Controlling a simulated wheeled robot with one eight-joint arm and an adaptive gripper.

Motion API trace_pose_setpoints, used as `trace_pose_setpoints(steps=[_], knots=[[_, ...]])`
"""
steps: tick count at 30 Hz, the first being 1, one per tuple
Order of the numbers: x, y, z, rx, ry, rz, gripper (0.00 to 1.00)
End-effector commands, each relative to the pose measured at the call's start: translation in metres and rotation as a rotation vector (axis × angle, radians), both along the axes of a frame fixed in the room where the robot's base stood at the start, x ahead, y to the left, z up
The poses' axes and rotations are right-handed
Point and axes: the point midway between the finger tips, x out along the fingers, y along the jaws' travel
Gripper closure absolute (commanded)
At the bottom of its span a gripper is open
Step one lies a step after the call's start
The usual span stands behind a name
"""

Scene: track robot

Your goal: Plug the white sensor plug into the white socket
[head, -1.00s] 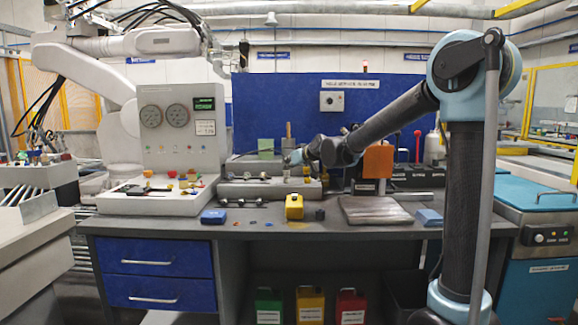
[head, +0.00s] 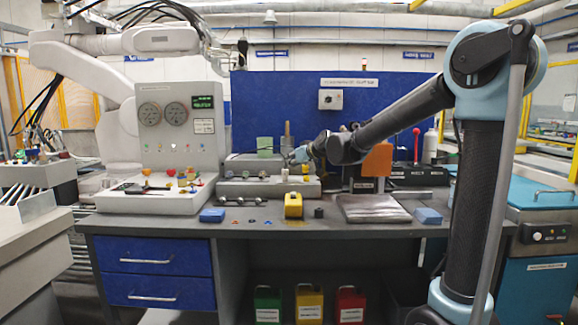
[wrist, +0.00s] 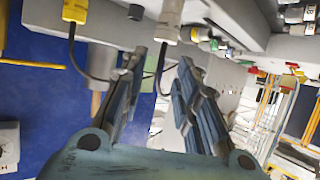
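In the wrist view a whitish plug (wrist: 168,22) with a black cable stands at the grey fixture (wrist: 120,18), just beyond my fingertips. My gripper (wrist: 165,62) is open, its two fingers apart with no object clearly between them. The plug's cable runs down near the gap between the fingers. In the head view my gripper (head: 300,155) is over the back of the grey fixture (head: 240,188) on the bench. I cannot tell which connector there is the white socket.
A yellow plug (wrist: 74,12) with a black cable is beside the white one. A wooden-looking post (wrist: 97,100) stands near my finger. A gauge panel (head: 180,125) is at left, an orange block (head: 377,160) at right.

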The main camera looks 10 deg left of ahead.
Motion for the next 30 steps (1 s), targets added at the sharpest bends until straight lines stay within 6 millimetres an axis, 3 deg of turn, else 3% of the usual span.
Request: trace_pose_setpoints(steps=[15, 30], knots=[[-0.042, -0.048, 0.026, 0.001, 0.001, 0.0, 0.71], [-0.051, -0.057, 0.032, 0.0, 0.0, 0.001, 0.71]])
